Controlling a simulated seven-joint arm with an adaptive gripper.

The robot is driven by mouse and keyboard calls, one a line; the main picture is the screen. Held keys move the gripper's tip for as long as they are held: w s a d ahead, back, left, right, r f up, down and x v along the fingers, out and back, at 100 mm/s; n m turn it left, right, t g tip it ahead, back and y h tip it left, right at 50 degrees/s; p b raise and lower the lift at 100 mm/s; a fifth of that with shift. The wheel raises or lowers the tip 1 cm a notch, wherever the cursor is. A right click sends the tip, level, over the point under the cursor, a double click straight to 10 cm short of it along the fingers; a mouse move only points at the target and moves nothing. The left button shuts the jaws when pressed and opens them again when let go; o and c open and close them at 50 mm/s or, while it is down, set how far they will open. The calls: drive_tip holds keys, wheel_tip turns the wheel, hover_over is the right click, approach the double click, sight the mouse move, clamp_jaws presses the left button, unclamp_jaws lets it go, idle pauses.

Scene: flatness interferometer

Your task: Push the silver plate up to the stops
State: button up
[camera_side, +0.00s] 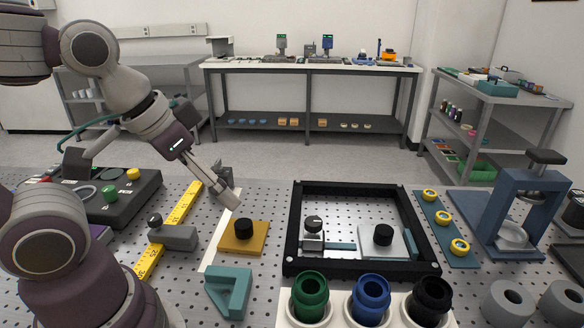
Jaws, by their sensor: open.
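The silver plate (400,243) lies flat inside a black square frame (290,238), in its right front part, with a black knob (383,235) on top. To its left in the frame are a teal bar (342,247) and a silver block with a black-topped knob (313,238); I cannot tell whether these are the stops. A gap shows between the plate and the frame's right wall. My gripper (228,190) is open and empty, in the air left of the frame, above and behind a gold plate. It is apart from the silver plate.
The gold plate (232,243) with a black knob and a teal angle block (228,290) stand left of the frame. Green (309,298), blue (370,298) and black (430,300) cups line the front. A blue press (525,205) stands right.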

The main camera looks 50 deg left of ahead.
drive_tip(key=w+f+m+t+y, duration=0.1)
drive_tip(key=w+f+m, duration=0.2)
drive_tip(key=w+m, duration=0.65)
drive_tip(key=m+t+h, duration=0.1)
drive_tip(key=m+t, duration=0.6)
drive_tip(key=m, duration=2)
approach(384, 230)
drive_tip(key=x, duration=0.2)
drive_tip(key=shift+w+d+f+n, duration=0.1)
drive_tip(key=shift+w+n, duration=0.15)
drive_tip(key=shift+w, duration=0.1)
drive_tip(key=x, duration=0.7)
drive_tip(key=shift+w+f, duration=0.15)
drive_tip(key=shift+w, duration=0.05)
